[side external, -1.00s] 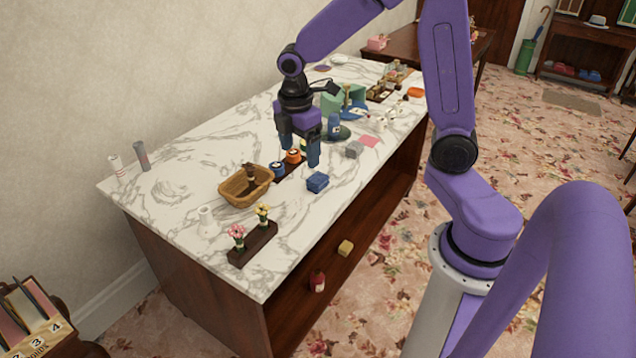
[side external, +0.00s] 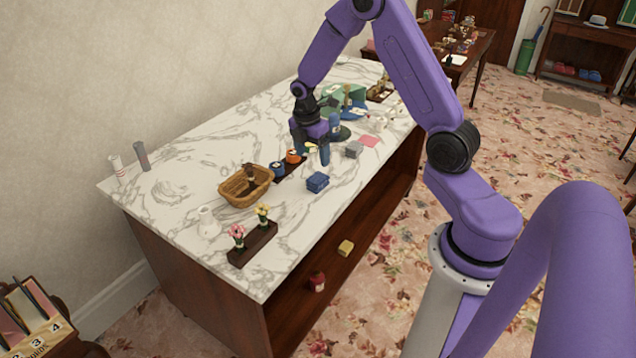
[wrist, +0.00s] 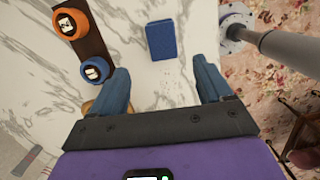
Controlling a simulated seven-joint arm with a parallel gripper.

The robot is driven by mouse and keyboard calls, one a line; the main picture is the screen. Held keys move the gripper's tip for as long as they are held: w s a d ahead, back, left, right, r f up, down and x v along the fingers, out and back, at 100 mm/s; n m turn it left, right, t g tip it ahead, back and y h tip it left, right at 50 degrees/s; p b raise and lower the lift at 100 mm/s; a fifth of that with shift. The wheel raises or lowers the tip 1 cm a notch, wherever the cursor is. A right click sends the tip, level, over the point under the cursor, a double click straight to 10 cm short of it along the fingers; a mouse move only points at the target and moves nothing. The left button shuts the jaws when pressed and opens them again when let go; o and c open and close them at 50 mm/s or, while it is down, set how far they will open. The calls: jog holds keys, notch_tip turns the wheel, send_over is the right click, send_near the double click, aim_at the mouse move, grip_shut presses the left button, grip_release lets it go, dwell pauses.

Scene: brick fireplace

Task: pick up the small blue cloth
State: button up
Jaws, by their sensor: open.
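The small blue cloth (side external: 317,183) lies folded in a compact block on the white marble top, near its front edge. In the wrist view the cloth (wrist: 162,40) lies flat beyond the fingertips, roughly centred between the two fingers. My gripper (side external: 311,158) points down above the counter, just behind the cloth in the side view. Its two blue-grey fingers are apart with nothing between them, as the wrist view of my gripper (wrist: 163,75) shows. The gripper does not touch the cloth.
A dark tray holds an orange-topped jar (side external: 295,156) and a blue jar (side external: 277,169), left of the cloth. A wicker basket (side external: 243,186) stands farther left. A grey block (side external: 353,149) and a pink cloth (side external: 370,141) lie to the right. The marble in front of the basket is partly clear.

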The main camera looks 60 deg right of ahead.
aim_at(318, 177)
jog(key=f, duration=0.4)
jog(key=shift+d+f, duration=0.35)
jog(key=shift+f, duration=0.05)
jog(key=f, duration=0.2)
jog(key=d+f, duration=0.1)
jog(key=shift+s+f, duration=0.25)
jog(key=shift+s, duration=0.1)
jog(key=shift+d+f, duration=0.15)
jog(key=shift+f, duration=0.65)
jog(key=c, duration=1)
